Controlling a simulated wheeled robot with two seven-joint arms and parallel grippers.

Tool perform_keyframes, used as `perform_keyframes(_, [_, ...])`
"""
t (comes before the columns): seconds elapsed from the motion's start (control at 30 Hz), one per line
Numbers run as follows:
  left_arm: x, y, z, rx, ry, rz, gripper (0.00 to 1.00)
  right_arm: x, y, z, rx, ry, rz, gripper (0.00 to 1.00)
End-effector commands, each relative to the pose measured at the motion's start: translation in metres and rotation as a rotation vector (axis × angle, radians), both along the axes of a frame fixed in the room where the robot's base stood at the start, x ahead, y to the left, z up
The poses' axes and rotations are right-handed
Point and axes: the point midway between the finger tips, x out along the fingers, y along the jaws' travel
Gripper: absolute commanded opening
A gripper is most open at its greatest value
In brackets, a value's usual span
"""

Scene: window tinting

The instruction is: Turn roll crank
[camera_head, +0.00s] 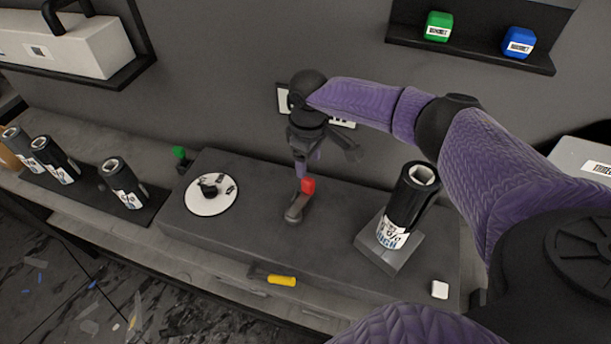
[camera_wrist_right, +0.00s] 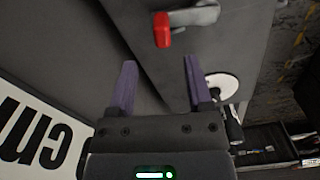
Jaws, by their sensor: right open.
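The roll crank is a grey arm (camera_head: 293,212) with a red knob (camera_head: 308,186), on top of the dark bench block. In the right wrist view the red knob (camera_wrist_right: 162,30) and grey crank arm (camera_wrist_right: 195,16) lie beyond the fingertips. My right gripper (camera_head: 303,172) is just above and behind the knob, pointing down. Its purple fingers (camera_wrist_right: 158,75) are apart with nothing between them. Whether a fingertip touches the knob is unclear in the head view. A black film roll (camera_head: 408,200) stands on a grey base to the right. My left gripper is not seen.
A white disc (camera_head: 211,194) with small dark parts lies left of the crank. Several dark rolls stand at the far left, one here (camera_head: 122,183). A yellow-handled tool (camera_head: 281,280) lies at the front edge. A wall shelf (camera_head: 470,44) holds green and blue blocks.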

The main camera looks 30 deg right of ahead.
Motion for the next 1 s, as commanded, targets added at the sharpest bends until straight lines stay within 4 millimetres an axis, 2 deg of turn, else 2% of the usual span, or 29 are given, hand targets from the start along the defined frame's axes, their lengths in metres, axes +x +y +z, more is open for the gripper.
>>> perform_keyframes(0.03, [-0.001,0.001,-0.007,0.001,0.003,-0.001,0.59,0.0,0.0,-0.016,0.0,0.004,0.0,0.65])
perform_keyframes(0.1, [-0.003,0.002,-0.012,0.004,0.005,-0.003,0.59,-0.001,0.0,-0.034,0.0,0.003,0.0,0.65])
perform_keyframes(0.3, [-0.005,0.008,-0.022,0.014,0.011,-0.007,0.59,0.0,0.001,-0.069,0.002,0.001,0.0,0.65])
perform_keyframes(0.63, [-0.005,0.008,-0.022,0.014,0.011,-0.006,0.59,0.0,0.001,-0.074,0.002,-0.001,0.001,0.65])
perform_keyframes(0.93, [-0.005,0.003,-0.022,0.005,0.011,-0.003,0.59,0.0,0.001,-0.073,0.003,-0.001,0.001,0.01])
perform_keyframes(1.0, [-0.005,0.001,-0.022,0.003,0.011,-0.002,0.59,0.0,0.001,-0.073,0.003,-0.001,0.001,0.0])
